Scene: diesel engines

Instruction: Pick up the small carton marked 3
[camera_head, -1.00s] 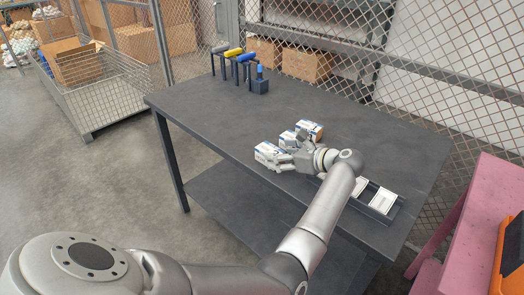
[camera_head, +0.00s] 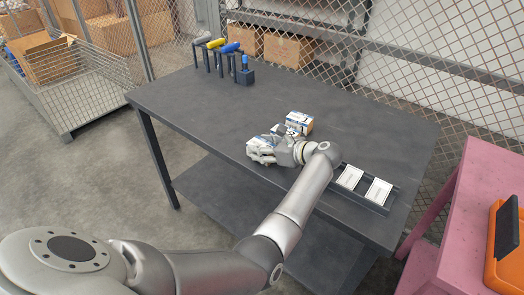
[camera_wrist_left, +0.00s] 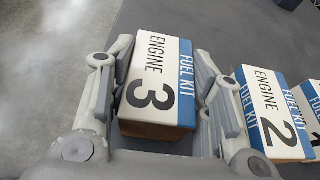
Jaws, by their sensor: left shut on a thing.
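The small carton marked 3 (camera_wrist_left: 160,84) is white and blue, with "FUEL KIT ENGINE 3" on its top. In the wrist view it sits between the two fingers of my left gripper (camera_wrist_left: 155,95), which is shut on it. In the head view my left gripper (camera_head: 263,151) is at the near side of the table top, and its fingers hide most of the carton. I cannot tell whether the carton touches the table. The carton marked 2 (camera_wrist_left: 272,112) stands close beside the right finger. My right gripper is not in view.
A third carton (camera_head: 299,122) stands beyond the gripper on the dark table (camera_head: 190,110). A dark tray with white cards (camera_head: 364,186) lies to the right. A rack with colored handles (camera_head: 221,62) stands at the far left. The table's middle left is clear.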

